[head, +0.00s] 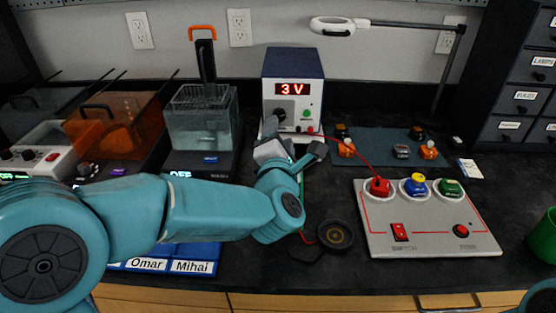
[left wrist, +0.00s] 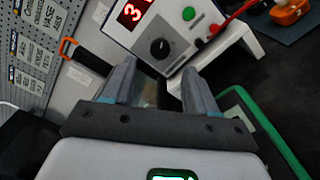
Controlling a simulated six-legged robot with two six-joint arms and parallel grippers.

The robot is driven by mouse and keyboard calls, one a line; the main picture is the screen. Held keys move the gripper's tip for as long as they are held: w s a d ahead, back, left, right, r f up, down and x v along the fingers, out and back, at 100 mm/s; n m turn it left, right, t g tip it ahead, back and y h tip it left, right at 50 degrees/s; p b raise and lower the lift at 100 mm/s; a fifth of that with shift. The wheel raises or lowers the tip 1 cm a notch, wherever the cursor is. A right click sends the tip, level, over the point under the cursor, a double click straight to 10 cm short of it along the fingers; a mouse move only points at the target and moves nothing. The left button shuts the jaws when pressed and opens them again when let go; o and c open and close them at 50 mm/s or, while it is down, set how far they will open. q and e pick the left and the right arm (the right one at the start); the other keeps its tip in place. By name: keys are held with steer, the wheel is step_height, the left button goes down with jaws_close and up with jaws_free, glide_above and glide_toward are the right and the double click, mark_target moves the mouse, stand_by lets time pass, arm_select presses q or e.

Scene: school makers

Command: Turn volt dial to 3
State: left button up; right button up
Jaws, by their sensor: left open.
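The power supply (head: 292,70) is a white-fronted box with a dark blue case at the back. Its red display (head: 292,89) reads "3 V" in the head view. My left gripper (head: 294,138) is open and empty in front of the supply. In the left wrist view its two fingers (left wrist: 160,72) are spread below the dial, and they look apart from it.
A clear tank (head: 203,125) stands left of the supply. A small dark round dish (head: 335,236) lies in front. A lamp arches over the back right.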

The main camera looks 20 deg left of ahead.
arm_select(q)
steer(key=v, duration=0.8)
steer(key=shift+s+d+r, duration=0.1)
steer(key=shift+s+d, duration=0.05)
steer(key=shift+s, duration=0.5)
